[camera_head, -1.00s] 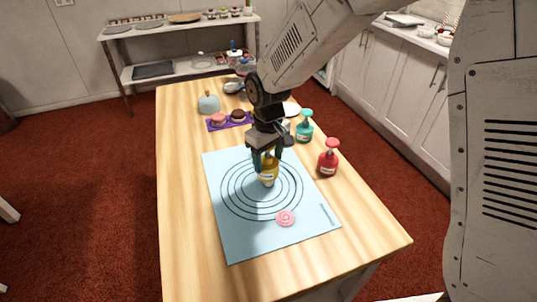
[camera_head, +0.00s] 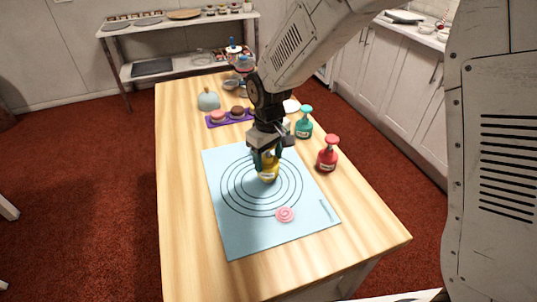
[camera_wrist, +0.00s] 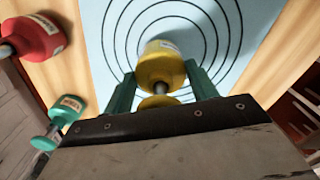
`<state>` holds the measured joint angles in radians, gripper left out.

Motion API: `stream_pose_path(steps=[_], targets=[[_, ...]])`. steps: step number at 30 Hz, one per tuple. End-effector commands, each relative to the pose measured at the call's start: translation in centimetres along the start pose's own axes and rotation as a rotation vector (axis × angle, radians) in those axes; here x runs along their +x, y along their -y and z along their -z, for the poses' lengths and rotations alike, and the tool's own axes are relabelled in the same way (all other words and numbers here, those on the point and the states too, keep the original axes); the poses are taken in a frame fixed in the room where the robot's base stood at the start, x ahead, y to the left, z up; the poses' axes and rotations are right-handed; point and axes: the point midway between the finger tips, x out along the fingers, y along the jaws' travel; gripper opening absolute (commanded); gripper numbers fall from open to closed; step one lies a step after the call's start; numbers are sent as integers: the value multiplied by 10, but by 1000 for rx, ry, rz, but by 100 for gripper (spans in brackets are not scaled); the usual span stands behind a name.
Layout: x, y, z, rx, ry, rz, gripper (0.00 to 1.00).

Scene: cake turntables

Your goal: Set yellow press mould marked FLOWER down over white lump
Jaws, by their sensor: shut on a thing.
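The yellow press mould (camera_head: 268,174) is held upright by my gripper (camera_head: 266,160) over the ringed part of the pale blue mat (camera_head: 235,235). In the wrist view the yellow mould (camera_wrist: 160,66) sits between the two green fingers of my gripper (camera_wrist: 160,95), which is shut on it. Its label is too small and angled to read. I cannot tell whether its lower rim touches the mat. No white lump shows in either view; the mould may hide it. A pink swirled disc (camera_head: 285,214) lies on the mat, in front of the mould.
A red press mould (camera_head: 327,154) and a teal one (camera_head: 304,122) stand on the table to the right of the mat. A purple tray (camera_head: 216,123) with round cakes and a pale domed thing (camera_head: 208,100) stand behind. The mat's front left is clear.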

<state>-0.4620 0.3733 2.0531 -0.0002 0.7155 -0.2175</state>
Motion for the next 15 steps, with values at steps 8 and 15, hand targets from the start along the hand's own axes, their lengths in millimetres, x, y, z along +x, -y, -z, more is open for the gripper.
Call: stream_pose_path(steps=[8,15], targets=[[8,0,0,0,1,0,30],[16,0,0,0,0,0,30]])
